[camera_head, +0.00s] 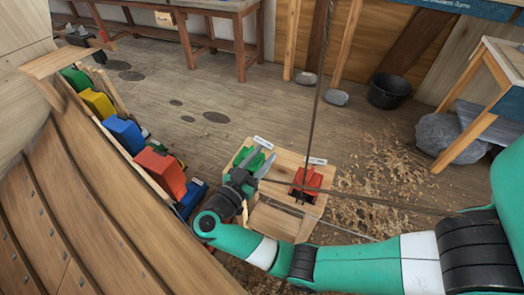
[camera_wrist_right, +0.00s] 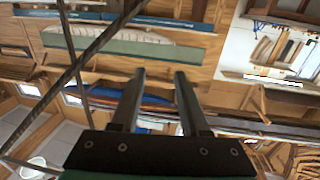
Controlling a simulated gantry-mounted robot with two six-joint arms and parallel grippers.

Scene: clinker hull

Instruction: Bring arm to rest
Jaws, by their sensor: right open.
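My right arm, teal with black joints, comes in from the right in the head view. Its gripper (camera_head: 262,160) is over the left part of a small wooden stand (camera_head: 283,222), in front of a green clamp-like piece (camera_head: 243,154) that it partly hides. In the right wrist view the two fingers (camera_wrist_right: 159,75) are apart with nothing held between them; walls and shelves show beyond. A red piece (camera_head: 306,182) sits on the right of the stand, apart from the gripper. My left gripper is not in view.
The plank hull (camera_head: 90,200) fills the left. Green (camera_head: 75,78), yellow (camera_head: 97,103), blue (camera_head: 123,133) and red (camera_head: 162,172) pieces line its edge. Dark ropes (camera_head: 322,70) cross near the stand.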

